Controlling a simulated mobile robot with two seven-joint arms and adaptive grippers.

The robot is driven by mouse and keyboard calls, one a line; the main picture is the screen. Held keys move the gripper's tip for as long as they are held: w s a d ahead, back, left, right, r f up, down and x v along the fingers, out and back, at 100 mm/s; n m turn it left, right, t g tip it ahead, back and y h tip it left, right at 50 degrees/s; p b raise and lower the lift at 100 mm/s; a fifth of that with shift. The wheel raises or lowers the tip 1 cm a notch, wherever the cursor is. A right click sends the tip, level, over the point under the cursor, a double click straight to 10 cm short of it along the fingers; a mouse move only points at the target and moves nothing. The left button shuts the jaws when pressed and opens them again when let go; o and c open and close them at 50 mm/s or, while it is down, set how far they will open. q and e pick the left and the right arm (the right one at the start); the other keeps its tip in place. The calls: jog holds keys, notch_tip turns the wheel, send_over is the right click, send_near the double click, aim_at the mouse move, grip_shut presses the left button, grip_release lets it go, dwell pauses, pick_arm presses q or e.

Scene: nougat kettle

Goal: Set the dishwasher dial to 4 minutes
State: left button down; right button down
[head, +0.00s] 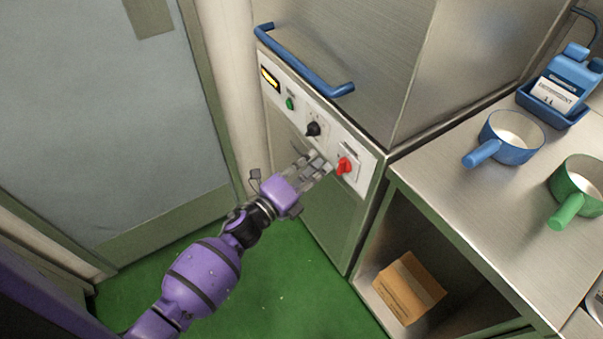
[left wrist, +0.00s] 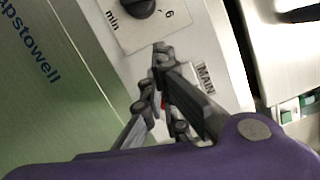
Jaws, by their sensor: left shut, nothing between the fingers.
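The dishwasher (head: 330,215) is a steel unit with a white control panel. Its black dial (head: 313,129) sits mid-panel; in the left wrist view the dial (left wrist: 138,8) is cut off by the top edge, with "min" and "6" printed beside it. Where its pointer stands cannot be read. My left gripper (head: 322,162) is shut and empty, in front of the panel between the dial and a red switch (head: 344,165). In the left wrist view its fingertips (left wrist: 161,50) are below the dial, apart from it. My right gripper is not in view.
A blue handle bar (head: 303,66) juts out above the panel. A green button (head: 290,103) and a lit display (head: 269,79) are left of the dial. At right, a steel counter (head: 450,190) bears a blue pan (head: 511,138) and a green pan (head: 577,190). Green floor is clear.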

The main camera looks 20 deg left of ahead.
aim_at(326, 136)
pick_arm(q)
jog(key=shift+x, duration=1.1)
jog(key=shift+w+a+r+p, duration=0.2)
jog(key=shift+w+a, duration=0.35)
jog(key=shift+w+a+r+p, duration=0.15)
jog(key=shift+w+a+r, duration=0.1)
jog(key=shift+w+a, duration=0.55)
jog(key=shift+a, duration=0.1)
